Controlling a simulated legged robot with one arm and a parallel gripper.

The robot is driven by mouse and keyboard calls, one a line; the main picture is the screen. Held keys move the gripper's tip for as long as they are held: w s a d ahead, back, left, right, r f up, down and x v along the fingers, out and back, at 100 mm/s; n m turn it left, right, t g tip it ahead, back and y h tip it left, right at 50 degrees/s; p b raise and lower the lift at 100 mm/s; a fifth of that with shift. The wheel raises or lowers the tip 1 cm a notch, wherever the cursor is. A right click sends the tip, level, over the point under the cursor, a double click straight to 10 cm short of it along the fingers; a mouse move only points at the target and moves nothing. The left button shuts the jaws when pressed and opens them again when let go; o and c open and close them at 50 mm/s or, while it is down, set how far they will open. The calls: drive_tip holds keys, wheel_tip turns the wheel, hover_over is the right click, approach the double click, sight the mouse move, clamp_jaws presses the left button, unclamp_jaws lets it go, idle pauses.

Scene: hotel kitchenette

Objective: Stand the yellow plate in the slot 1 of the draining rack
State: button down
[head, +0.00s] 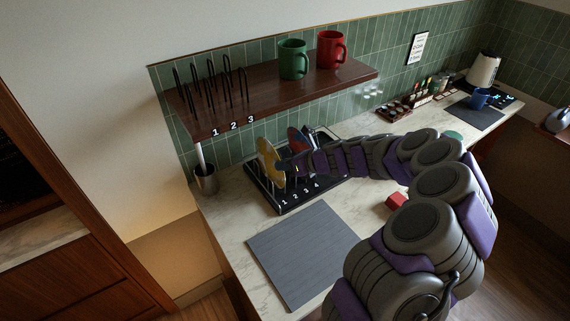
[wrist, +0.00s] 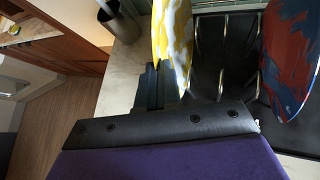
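The yellow plate (head: 268,161), yellow with white patches, stands on edge at the left end of the black draining rack (head: 262,194), by the label 1. My arm reaches in from the right and my gripper (head: 285,167) is close against the plate's right side. In the wrist view the plate (wrist: 172,45) is seen edge-on just beyond the dark gripper body, left of the rack's wires (wrist: 222,60).
A red and blue plate (wrist: 291,55) stands farther right in the rack. A metal cup (head: 206,180) is left of the rack. A shelf (head: 272,101) with a wire rack and green and red mugs overhangs behind. A grey mat (head: 303,254) lies in front.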

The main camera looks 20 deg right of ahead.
drive_tip(key=shift+d+f, duration=0.2)
drive_tip(key=shift+d, duration=0.1)
drive_tip(key=c, duration=1.2)
unclamp_jaws()
drive_tip(key=shift+a, duration=0.15)
drive_tip(key=shift+c, duration=0.2)
drive_tip(key=p+v, duration=0.3)
drive_tip(key=v, duration=1.4)
drive_tip(key=shift+r, duration=0.1)
